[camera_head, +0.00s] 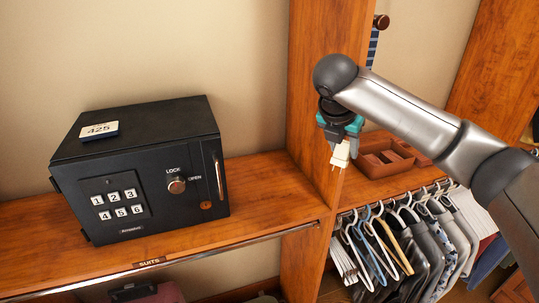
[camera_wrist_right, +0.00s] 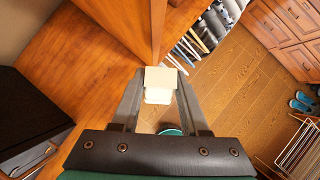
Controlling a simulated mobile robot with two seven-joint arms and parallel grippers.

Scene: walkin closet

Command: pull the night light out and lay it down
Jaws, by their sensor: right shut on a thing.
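The night light (camera_head: 341,153) is a small white and cream block with thin metal prongs at its lower end. My right gripper (camera_head: 338,141) is shut on it and holds it in the air in front of the wooden upright panel. In the right wrist view the night light (camera_wrist_right: 159,83) sits between the two finger tips (camera_wrist_right: 158,90), with a cream face and a white part nearer the palm. The prongs point down in the head view and touch nothing that I can see. No outlet shows. My left gripper is not in view.
A black safe (camera_head: 150,170) with a "425" card (camera_head: 99,130) stands on the wooden shelf (camera_head: 262,185), which has bare room right of it. The upright panel (camera_head: 312,90) is close.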

